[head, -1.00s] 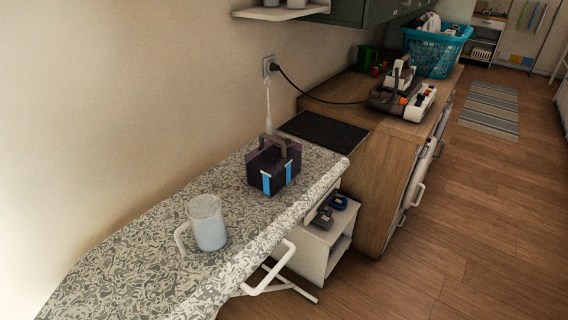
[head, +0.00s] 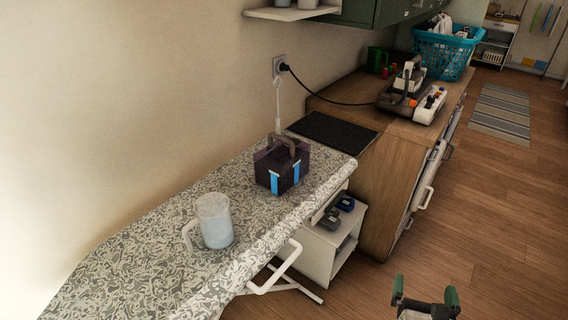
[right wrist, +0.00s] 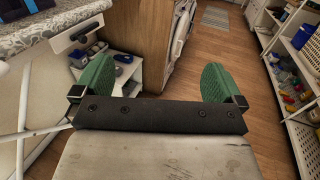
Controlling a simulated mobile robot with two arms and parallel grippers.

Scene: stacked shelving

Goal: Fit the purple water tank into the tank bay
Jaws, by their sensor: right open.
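The purple water tank (head: 283,170), a dark translucent box with a top handle and light blue strips, stands upright on the patterned ironing board (head: 150,265). Its lower part shows at the top left of the right wrist view (right wrist: 14,10). A grey-and-white appliance (head: 398,95) with a handle stands on the wooden counter; I cannot make out a tank bay on it. My right gripper (head: 424,294), with green fingers, is open and empty at the lower right, apart from the tank. It also shows open in the right wrist view (right wrist: 156,78). My left gripper is not in view.
A clear jug of pale liquid (head: 214,222) stands on the board. A black mat (head: 333,132) lies beyond it. A white shelf unit (head: 325,245) stands below the board's edge.

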